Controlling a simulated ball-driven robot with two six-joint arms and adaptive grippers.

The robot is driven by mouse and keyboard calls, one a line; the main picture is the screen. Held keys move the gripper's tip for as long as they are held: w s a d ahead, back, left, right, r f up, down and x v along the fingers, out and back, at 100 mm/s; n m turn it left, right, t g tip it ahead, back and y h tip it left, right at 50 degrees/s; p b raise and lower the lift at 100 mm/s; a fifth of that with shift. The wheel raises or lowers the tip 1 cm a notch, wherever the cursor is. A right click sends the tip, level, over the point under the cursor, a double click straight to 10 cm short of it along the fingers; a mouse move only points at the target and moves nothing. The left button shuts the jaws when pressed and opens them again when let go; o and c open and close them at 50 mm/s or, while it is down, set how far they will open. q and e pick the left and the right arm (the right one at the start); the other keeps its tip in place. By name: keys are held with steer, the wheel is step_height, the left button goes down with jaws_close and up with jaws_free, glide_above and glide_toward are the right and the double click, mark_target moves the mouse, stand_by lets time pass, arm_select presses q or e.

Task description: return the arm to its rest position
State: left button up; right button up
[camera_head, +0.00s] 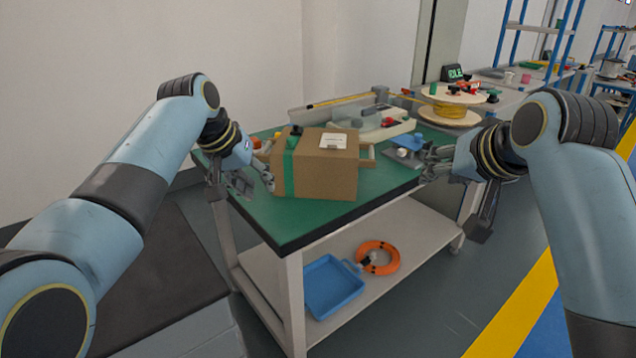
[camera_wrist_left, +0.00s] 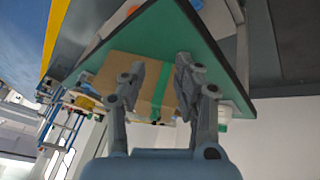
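My left gripper (camera_head: 256,181) is over the left edge of the green-topped table, beside the cardboard box. In the left wrist view my left gripper (camera_wrist_left: 160,82) has its two fingers spread with a gap between them, and nothing is held. My right gripper (camera_head: 430,163) is at the table's right edge, away from the box. Its fingers look spread apart and I see nothing between them. The cardboard box (camera_head: 322,172) stands closed on the table, with green tape on its left side and a white label on top. It also shows beyond the fingers in the left wrist view (camera_wrist_left: 106,72).
The green table (camera_head: 300,222) has a bare front strip. A cable spool (camera_head: 447,116) and a grey-and-white device (camera_head: 362,121) stand behind the box. On the lower shelf lie a blue tray (camera_head: 333,287) and an orange cable coil (camera_head: 378,257). A white wall rises at the left.

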steer(key=shift+s+r, duration=0.15)
steer(key=shift+s, duration=0.1)
